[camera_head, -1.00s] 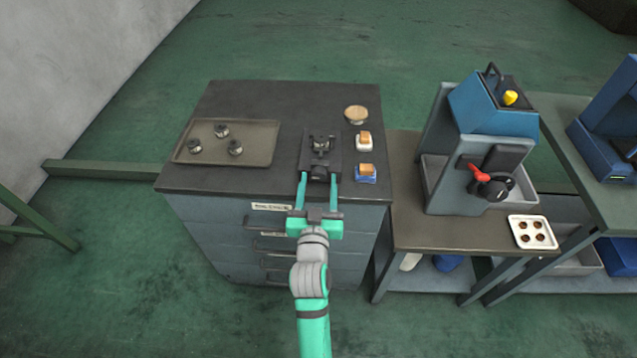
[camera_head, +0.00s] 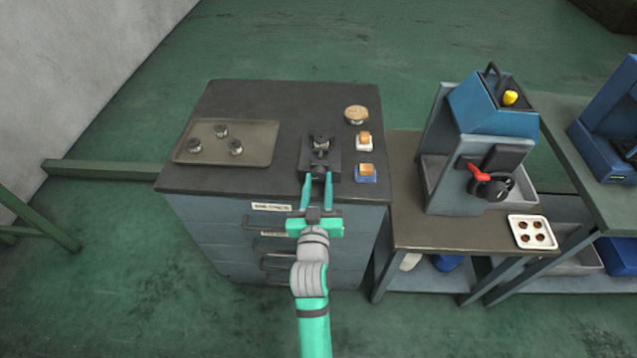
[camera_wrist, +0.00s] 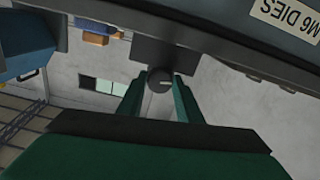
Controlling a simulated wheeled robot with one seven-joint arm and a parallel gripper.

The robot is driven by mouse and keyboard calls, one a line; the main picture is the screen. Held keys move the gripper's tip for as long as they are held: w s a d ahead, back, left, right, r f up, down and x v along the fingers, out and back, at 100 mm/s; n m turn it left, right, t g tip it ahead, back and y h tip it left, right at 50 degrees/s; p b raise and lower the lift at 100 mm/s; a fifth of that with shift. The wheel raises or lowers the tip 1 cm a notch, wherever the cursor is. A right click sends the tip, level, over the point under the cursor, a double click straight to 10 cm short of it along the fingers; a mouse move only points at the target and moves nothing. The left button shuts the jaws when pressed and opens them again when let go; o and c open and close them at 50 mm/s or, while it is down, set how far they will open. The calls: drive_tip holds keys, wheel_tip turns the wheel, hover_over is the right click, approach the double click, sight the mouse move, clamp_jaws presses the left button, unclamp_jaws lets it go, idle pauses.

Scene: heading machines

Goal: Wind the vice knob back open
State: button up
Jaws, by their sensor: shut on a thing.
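The vice (camera_head: 320,155) is a small dark block fixed near the front edge of the grey drawer cabinet's top, with a round metal piece between its jaws. My gripper (camera_head: 318,179) reaches in from the front, its two green fingers closed in on the vice's front end. In the wrist view the round grey knob (camera_wrist: 160,80), with a pale line across its face, sits between my green fingers (camera_wrist: 160,92), which are shut on it. The dark vice body (camera_wrist: 165,52) shows behind the knob.
A tray (camera_head: 262,129) with several round metal dies lies left on the cabinet (camera_head: 270,97). Right of the vice are a round wooden-topped pot (camera_head: 356,115), a white-based block (camera_head: 364,142) and a blue-based block (camera_head: 366,173). A blue machine (camera_head: 492,107) stands further right.

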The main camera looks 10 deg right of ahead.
drive_tip(key=n, duration=1.1)
drive_tip(key=shift+n, duration=0.3)
drive_tip(key=shift+d+n, duration=0.1)
drive_tip(key=shift+n, duration=1.8)
drive_tip(key=o, duration=1)
drive_tip(key=shift+o, duration=0.2)
